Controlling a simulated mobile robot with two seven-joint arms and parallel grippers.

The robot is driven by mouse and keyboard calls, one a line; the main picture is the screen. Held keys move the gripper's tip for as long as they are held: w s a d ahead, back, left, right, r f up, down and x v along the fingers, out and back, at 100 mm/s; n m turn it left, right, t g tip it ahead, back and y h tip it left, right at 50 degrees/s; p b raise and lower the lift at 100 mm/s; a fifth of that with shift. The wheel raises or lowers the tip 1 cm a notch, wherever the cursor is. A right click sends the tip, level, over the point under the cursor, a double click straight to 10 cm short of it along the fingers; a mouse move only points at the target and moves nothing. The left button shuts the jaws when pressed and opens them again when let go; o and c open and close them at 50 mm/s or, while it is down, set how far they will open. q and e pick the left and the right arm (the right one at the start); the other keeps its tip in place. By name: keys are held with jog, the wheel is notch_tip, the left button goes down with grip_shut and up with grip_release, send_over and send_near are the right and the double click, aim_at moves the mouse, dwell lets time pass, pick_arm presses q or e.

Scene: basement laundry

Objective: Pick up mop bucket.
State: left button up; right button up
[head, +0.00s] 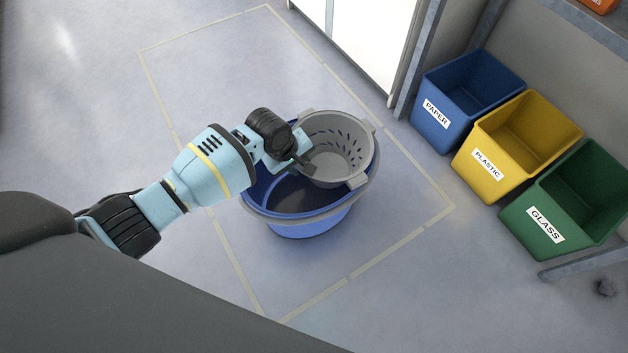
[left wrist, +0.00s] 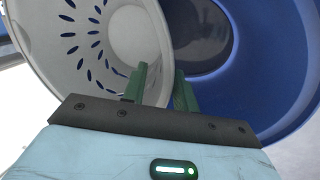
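The blue mop bucket (head: 305,226) stands upright on the floor, with a grey perforated wringer basket (head: 338,140) seated in its right part. My left gripper (head: 300,166) reaches down over the bucket from the left. In the left wrist view its two green fingers (left wrist: 165,88) are close together, with the grey wringer's rim between them. Much of the bucket's left rim is hidden by my arm. My right gripper is out of view.
Blue paper (head: 436,132), yellow plastic (head: 464,175) and green glass (head: 517,225) bins stand in a row to the right. A white cabinet (head: 370,35) is behind the bucket. A pale taped outline (head: 405,241) surrounds it, with open floor on the left.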

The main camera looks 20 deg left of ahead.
pick_arm(q)
jog(key=shift+b+x, duration=0.95)
jog(key=shift+x, duration=0.6)
grip_shut()
jog(key=shift+r, duration=0.1)
